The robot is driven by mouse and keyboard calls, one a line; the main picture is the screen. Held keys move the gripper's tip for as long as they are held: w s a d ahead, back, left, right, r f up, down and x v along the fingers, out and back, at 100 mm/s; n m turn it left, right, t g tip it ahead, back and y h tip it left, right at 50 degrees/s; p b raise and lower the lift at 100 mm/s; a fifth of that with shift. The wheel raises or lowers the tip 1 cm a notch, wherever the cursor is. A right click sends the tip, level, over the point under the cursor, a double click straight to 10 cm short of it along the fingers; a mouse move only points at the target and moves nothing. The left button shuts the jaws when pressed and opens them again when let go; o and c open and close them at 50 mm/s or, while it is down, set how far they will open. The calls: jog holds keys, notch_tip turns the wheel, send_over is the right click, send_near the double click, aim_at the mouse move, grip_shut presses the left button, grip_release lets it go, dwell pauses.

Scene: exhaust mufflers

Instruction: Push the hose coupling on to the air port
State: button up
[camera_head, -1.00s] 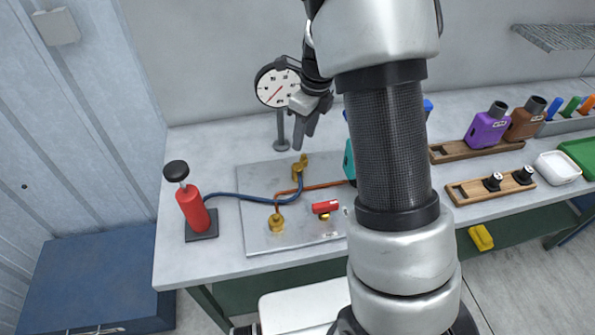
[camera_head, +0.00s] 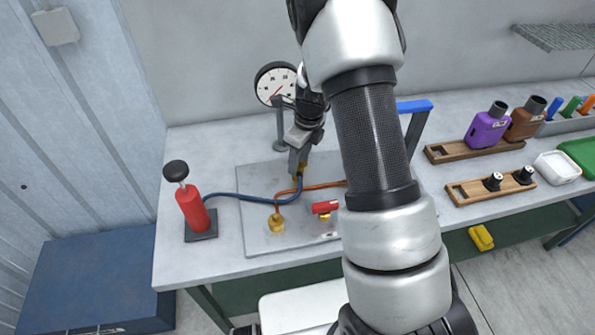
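A blue hose (camera_head: 245,198) runs from a red hand pump (camera_head: 193,208) across a grey plate. It ends at a brass hose coupling (camera_head: 303,172) at the plate's back. My gripper (camera_head: 298,168) points down at this coupling, its fingertips overlapping it in the picture. I cannot tell whether the fingers are closed on it. A round brass fitting (camera_head: 276,222), which looks like the air port, stands at the plate's front left. An orange-brown pipe (camera_head: 315,189) leads from it to the right, behind my arm.
A round gauge (camera_head: 274,84) on a post stands just behind and left of my gripper. A red-handled valve (camera_head: 325,208) sits on the plate (camera_head: 262,242). Wooden racks (camera_head: 470,192) and coloured mufflers (camera_head: 487,127) stand at the right. My arm hides the plate's right part.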

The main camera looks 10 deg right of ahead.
jog(key=f, duration=0.3)
jog(key=shift+w+a+f, duration=0.2)
jog(key=shift+f, duration=0.2)
jog(key=c, duration=0.7)
jog(key=shift+c, duration=0.2)
jog(key=shift+r, duration=0.15)
notch_tip(320, 180, up, 10)
jog(key=shift+f, duration=0.1)
jog(key=shift+s, duration=0.1)
